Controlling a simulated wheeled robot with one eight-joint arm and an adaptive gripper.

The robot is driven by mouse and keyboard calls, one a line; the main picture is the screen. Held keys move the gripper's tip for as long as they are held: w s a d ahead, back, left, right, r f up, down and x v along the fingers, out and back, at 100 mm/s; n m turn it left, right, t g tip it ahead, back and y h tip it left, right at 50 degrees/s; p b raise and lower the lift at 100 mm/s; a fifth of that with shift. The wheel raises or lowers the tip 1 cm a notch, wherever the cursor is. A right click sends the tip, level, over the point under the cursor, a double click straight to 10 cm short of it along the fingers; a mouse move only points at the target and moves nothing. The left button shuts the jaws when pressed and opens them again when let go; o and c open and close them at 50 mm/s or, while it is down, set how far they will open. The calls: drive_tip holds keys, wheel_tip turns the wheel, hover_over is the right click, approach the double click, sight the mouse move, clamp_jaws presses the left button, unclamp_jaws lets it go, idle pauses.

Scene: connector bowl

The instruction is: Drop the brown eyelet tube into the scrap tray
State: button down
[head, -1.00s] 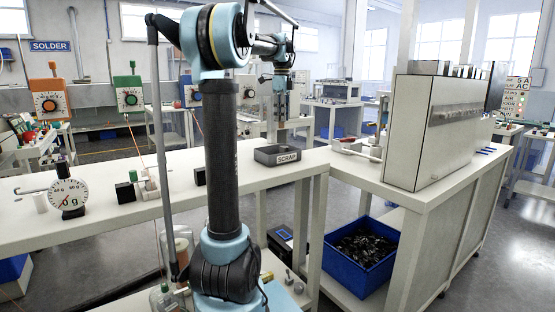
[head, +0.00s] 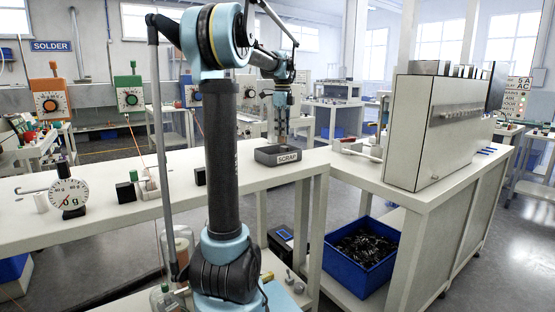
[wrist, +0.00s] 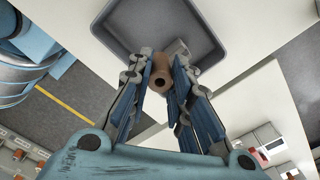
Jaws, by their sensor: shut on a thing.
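The grey scrap tray (head: 266,157), marked SCRAP, sits on the white bench. In the head view my gripper (head: 282,138) is just above the tray, pointing down. In the wrist view the tray (wrist: 118,18) lies beyond the fingertips. A small grey piece (wrist: 178,48) shows beside the tube; I cannot tell whether it lies in the tray.
A white bench (head: 120,205) runs left of the tray, with a dial scale (head: 68,197) and small black blocks (head: 126,192). A large pale cabinet (head: 435,130) stands on the right bench. A blue bin (head: 360,256) is on the shelf below.

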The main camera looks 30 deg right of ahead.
drive_tip(key=c, duration=1.4)
unclamp_jaws()
drive_tip(key=shift+r, duration=0.15)
wheel_tip(320, 180, up, 12)
drive_tip(key=shift+f, duration=0.2)
